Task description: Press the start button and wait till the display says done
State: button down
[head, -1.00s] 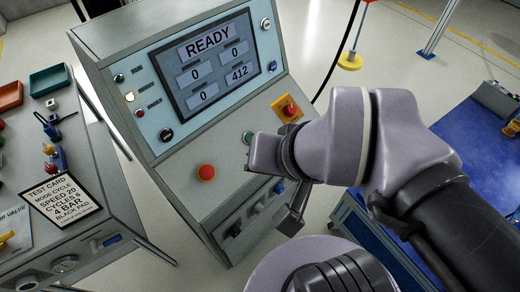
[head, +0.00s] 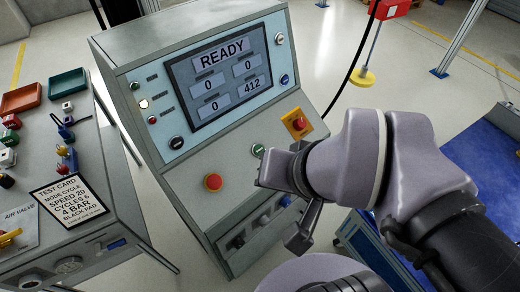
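The display (head: 228,72) on the slanted control console reads READY, with 0, 0, 0 and 412 in the boxes below. A green button (head: 258,151) sits on the lower panel; its label cannot be read. A red mushroom button (head: 213,182) is to its left and lower, and a red knob on a yellow plate (head: 297,122) is to its upper right. My gripper (head: 285,210) is just below and right of the green button, in front of the console.
A side bench (head: 118,180) at the left carries a test card (head: 68,200), red and green trays and several small coloured knobs. A blue table (head: 470,160) is at the right.

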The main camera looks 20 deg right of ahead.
aim_at(259, 148)
jog(key=j+z, duration=0.35)
jog(key=k+j+z, duration=0.1)
jog(key=j+z, duration=0.2)
jog(key=j, duration=0.2)
jog(key=k+j+z, duration=0.15)
jog(key=j+z, duration=0.2)
jog(key=k+j+z, duration=0.15)
jog(key=j+z, duration=0.15)
jog(key=j, duration=0.15)
